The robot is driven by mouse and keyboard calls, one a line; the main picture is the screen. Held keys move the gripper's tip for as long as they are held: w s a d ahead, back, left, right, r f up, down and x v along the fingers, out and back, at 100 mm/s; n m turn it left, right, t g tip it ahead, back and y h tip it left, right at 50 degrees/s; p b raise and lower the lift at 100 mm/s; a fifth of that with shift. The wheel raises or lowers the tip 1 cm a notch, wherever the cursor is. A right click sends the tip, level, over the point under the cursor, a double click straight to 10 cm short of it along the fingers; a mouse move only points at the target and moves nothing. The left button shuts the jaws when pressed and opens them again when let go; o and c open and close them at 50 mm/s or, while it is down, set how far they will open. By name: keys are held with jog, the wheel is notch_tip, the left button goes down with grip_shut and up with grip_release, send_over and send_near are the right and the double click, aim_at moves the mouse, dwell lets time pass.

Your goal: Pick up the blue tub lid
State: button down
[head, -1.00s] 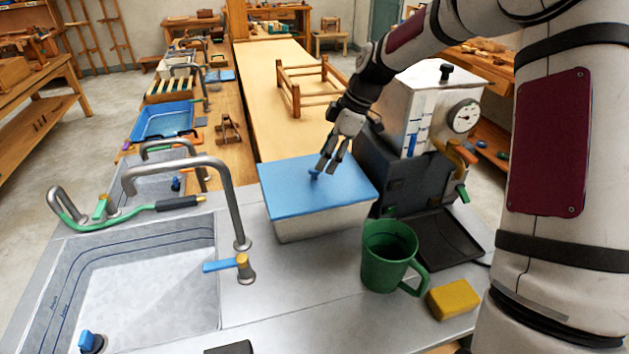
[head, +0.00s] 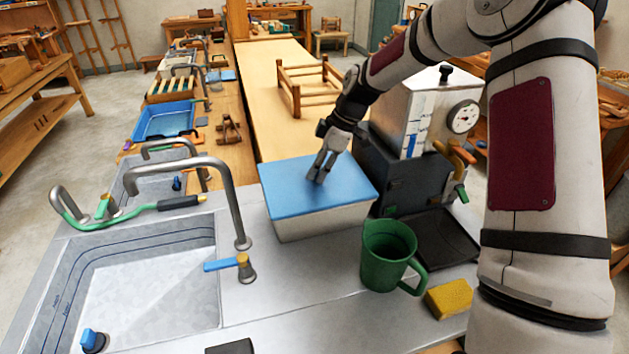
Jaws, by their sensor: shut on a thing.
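The blue tub lid (head: 290,192) lies flat on the white tub (head: 300,225) on the metal counter. My gripper (head: 316,178) reaches down from the upper right to the middle of the lid. Its fingers are shut on the lid's small blue knob, which they now hide. The lid still rests on the tub's rim, with no gap that I can see.
A green jug (head: 388,256) and a yellow sponge (head: 449,298) stand in front and to the right. A metal box with a dial (head: 462,117) stands behind right. The sink (head: 150,275) and its curved tap (head: 235,200) are to the left.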

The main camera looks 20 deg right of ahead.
jog(key=shift+r, duration=0.15)
notch_tip(320, 180, up, 17)
jog(key=b, duration=0.2)
notch_tip(320, 180, down, 9)
jog(key=p, duration=0.4)
jog(key=shift+f+b, duration=0.6)
jog(key=shift+f, duration=3.15)
jog(key=shift+f, duration=0.6)
jog(key=c, duration=0.9)
grip_release()
jog(key=shift+c, duration=0.2)
jog(key=shift+r, duration=0.1)
